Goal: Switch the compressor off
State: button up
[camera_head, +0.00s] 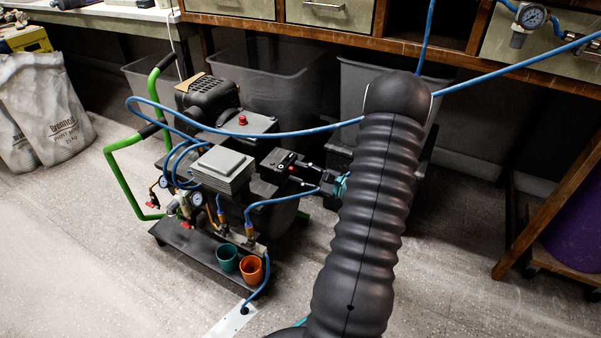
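The compressor (272,198) is a dark wheeled unit with green handles, standing on the floor at centre left. A black switch box (283,162) with a small red part sits on its right side. A red knob (242,120) stands on the black top plate behind it. My gripper (303,174) is just right of the switch box, pointing at it. Its two thin fingers look apart, with nothing seen between them. I cannot tell whether a fingertip touches the box. My arm hides the area to the right.
Blue air hoses (300,133) loop over the compressor and behind my arm. A green cup (227,258) and an orange cup (251,268) stand on its lower tray. A wooden workbench (380,45) and grey bins (265,85) are behind. Sacks (45,110) stand left. The front left floor is clear.

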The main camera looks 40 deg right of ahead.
jog(key=v, duration=1.1)
jog(key=shift+s+d, duration=0.15)
jog(key=shift+s, duration=0.2)
jog(key=shift+f, duration=0.1)
